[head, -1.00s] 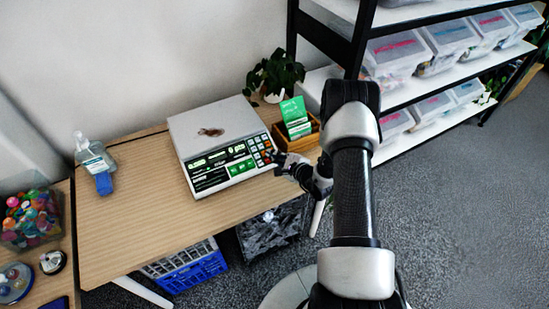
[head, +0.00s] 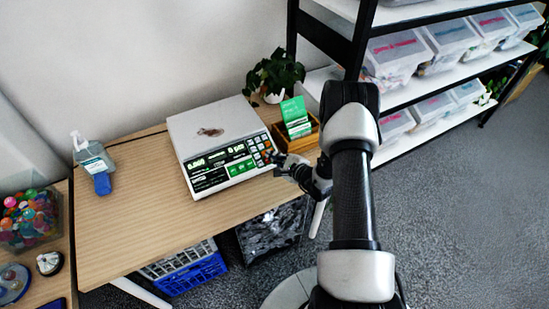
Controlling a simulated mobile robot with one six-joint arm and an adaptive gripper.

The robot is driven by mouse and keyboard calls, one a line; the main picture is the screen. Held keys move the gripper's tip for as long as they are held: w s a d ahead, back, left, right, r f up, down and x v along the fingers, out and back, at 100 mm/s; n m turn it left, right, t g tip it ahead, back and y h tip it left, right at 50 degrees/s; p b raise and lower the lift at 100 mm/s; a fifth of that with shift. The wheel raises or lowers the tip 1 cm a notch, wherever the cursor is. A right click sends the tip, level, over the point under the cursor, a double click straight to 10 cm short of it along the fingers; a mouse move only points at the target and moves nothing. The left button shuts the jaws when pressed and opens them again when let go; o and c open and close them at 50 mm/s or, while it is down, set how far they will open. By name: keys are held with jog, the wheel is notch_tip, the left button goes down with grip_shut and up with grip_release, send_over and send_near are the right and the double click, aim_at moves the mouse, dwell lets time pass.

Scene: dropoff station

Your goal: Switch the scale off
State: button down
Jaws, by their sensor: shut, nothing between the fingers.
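The scale (head: 212,125) stands on the wooden table in the head view, with a pale flat top that has a small brown patch. Its sloped front panel (head: 225,165) has lit displays with green digits and a keypad (head: 261,149) at its right end. My gripper (head: 273,158) is at the lower right of the keypad, its tip at or very near the keys. It is shut and holds nothing. I cannot tell whether it touches a key, as the tip is small and partly hides the panel's corner.
A wooden box with a green card (head: 296,118) stands right of the scale, with a potted plant (head: 275,74) behind. A sanitizer bottle (head: 93,155) and blue object (head: 102,184) are at left. Shelving with clear bins (head: 395,58) stands right. The table's front left (head: 130,235) is clear.

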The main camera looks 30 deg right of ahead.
jog(key=shift+f, duration=0.15)
dwell(0.5)
jog(key=shift+s+r+p, duration=0.3)
jog(key=shift+r, duration=0.45)
jog(key=shift+r, duration=0.1)
jog(key=r+p, duration=0.1)
jog(key=s+r+p, duration=0.1)
jog(key=r, duration=0.1)
jog(key=s+r+p, duration=0.1)
jog(key=shift+r, duration=0.2)
dwell(0.6)
